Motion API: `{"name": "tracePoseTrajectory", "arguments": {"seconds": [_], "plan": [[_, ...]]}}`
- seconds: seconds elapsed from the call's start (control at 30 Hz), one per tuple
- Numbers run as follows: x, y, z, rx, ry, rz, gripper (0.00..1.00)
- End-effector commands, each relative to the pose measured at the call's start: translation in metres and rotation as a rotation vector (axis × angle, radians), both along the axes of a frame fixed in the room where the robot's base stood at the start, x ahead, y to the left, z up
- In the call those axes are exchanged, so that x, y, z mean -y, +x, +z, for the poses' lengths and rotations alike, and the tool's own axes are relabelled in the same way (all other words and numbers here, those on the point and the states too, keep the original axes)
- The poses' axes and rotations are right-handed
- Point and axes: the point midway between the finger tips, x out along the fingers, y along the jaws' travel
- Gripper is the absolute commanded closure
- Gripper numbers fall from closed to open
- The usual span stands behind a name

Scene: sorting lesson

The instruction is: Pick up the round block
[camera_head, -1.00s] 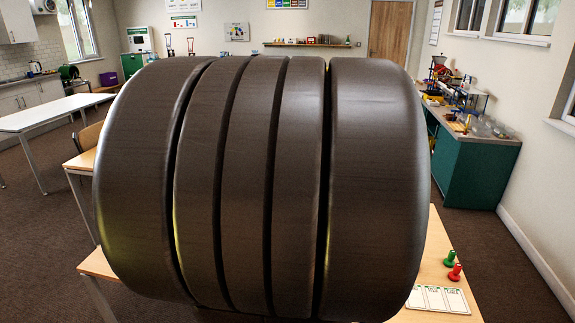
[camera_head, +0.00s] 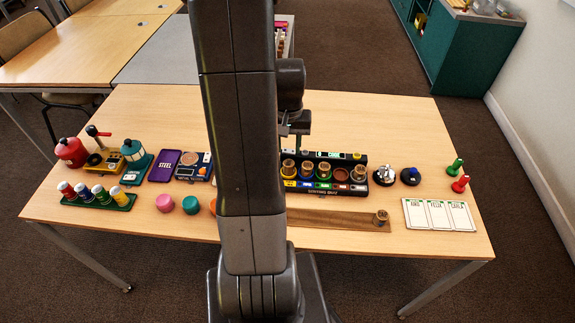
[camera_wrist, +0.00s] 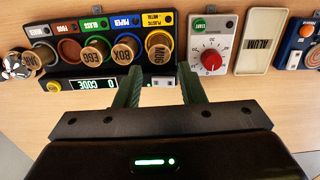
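Several round wooden blocks with word labels sit in the slots of the dark sorting panel (camera_head: 325,192). In the wrist view, the block marked MUG (camera_wrist: 159,46) stands in the yellow slot, with the BOX block (camera_wrist: 126,50) and EGG block (camera_wrist: 95,52) to its left. Which block the task means, I cannot tell. My gripper (camera_wrist: 160,72) is open and empty, its green fingertips spread just below the MUG block in the picture. My arm hides the table's middle in the head view.
Pink (camera_head: 165,203) and green (camera_head: 190,204) round pieces lie left of my arm. A timer with a red knob (camera_wrist: 211,60) stands right of the panel in the wrist view. White cards (camera_head: 438,215) lie at the right; the table's back right is clear.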

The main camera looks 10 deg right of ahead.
Motion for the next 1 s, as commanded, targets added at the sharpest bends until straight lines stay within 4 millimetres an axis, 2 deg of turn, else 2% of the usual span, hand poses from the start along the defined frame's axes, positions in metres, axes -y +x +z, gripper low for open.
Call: {"name": "tracePoseTrajectory", "arguments": {"seconds": [0.03, 0.13, 0.47, 0.7, 0.83, 1.0], "plan": [[0.0, -0.001, -0.011, -0.005, 0.001, 0.0, 0.64], [0.0, 0.0, -0.025, -0.003, 0.001, 0.0, 0.64], [0.001, 0.0, -0.046, -0.002, 0.0, 0.001, 0.64], [0.002, 0.002, -0.076, -0.003, 0.001, 0.001, 0.64], [0.002, 0.002, -0.086, -0.001, 0.0, 0.001, 0.64], [0.002, 0.003, -0.089, 0.0, 0.0, 0.001, 0.64]]}}
